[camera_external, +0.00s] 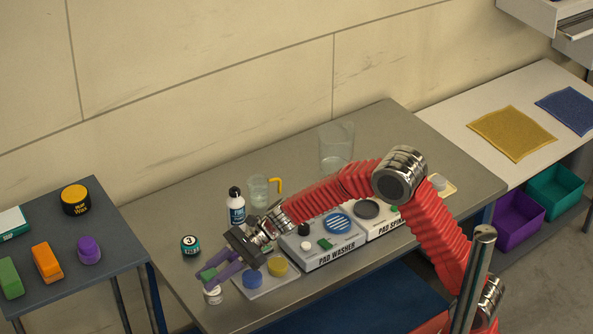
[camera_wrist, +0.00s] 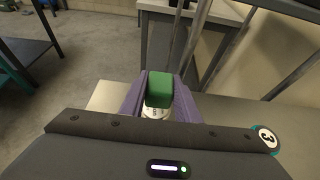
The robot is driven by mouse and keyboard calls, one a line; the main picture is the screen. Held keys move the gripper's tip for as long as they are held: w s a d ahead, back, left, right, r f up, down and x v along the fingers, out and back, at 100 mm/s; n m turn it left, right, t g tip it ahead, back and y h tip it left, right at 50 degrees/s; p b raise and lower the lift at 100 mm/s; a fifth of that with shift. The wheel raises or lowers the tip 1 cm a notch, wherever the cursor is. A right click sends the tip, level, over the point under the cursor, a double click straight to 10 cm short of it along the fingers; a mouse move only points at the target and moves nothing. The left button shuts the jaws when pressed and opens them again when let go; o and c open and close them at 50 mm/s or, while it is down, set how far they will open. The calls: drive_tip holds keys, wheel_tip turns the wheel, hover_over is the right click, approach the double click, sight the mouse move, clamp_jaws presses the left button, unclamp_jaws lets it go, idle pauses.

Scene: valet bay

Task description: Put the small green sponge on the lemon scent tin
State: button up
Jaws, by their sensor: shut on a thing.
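My gripper (camera_external: 210,277) has purple fingers and is shut on the small green sponge (camera_external: 206,274). In the wrist view the sponge (camera_wrist: 159,88) sits between the two fingers (camera_wrist: 159,98). A small white tin (camera_external: 213,296) is just below the sponge near the table's front left edge. The tin also shows under the sponge in the wrist view (camera_wrist: 155,113). Its label is too small to read, so I cannot confirm it is the lemon scent tin. I cannot tell whether sponge and tin touch.
A teal tin marked 3 (camera_external: 190,245) stands left of my gripper. A tray (camera_external: 262,291) with blue and yellow discs lies to its right, beside the pad washer (camera_external: 325,256). A bottle (camera_external: 236,208) and a jug (camera_external: 258,190) stand behind. A side table (camera_external: 60,290) is at left.

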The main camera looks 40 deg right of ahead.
drive_tip(key=shift+f, duration=1.35)
drive_tip(key=shift+f, duration=0.1)
drive_tip(key=o, duration=1)
drive_tip(key=v, duration=1.2)
drive_tip(key=shift+d, duration=0.1)
